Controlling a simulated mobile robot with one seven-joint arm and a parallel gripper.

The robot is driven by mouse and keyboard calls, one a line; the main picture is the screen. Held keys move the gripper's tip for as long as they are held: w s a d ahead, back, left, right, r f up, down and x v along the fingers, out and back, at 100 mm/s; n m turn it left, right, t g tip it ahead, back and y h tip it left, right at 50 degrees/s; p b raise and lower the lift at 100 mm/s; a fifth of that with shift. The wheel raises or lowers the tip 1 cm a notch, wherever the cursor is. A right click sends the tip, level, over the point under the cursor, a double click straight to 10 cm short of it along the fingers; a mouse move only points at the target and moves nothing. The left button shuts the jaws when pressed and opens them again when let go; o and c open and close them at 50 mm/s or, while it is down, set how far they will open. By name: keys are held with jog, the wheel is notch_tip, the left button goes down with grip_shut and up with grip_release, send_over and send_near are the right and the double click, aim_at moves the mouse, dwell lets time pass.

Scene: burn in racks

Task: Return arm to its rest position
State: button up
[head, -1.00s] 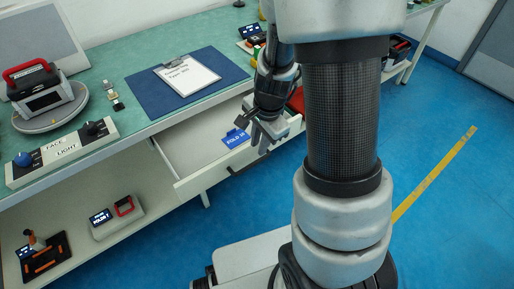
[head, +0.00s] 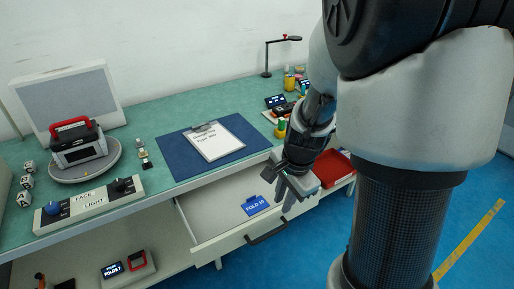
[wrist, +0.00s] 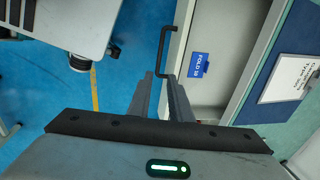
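My gripper (head: 290,196) hangs from my arm at the front right of the open drawer (head: 188,215) in the head view. In the wrist view my gripper (wrist: 160,78) shows two fingers apart, with nothing between them. The drawer's dark handle (wrist: 163,48) lies beyond the fingertips there. I cannot tell whether gripper and drawer touch. A blue card marked "FOLD" (head: 255,205) lies in the otherwise bare drawer; it also shows in the wrist view (wrist: 199,65).
The green bench (head: 160,150) holds a clipboard (head: 215,139) on a blue mat, a red-handled device (head: 77,145) and a FACE/LIGHT switch box (head: 90,205). A red tray (head: 335,166) sits right of the drawer. The blue floor (head: 300,262) looks clear in front.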

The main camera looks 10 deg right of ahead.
jog(key=s+a+r+n+t, duration=0.2)
jog(key=s+r+n, duration=0.45)
jog(key=r, duration=0.35)
jog(key=s+a+r+n+t, duration=0.2)
jog(key=s+a+r+n, duration=0.1)
jog(key=s+r+n, duration=0.45)
notch_tip(320, 180, up, 17)
jog(key=w+p, duration=0.1)
jog(key=p, duration=1.4)
jog(key=shift+d+h, duration=0.2)
jog(key=shift+h, duration=0.2)
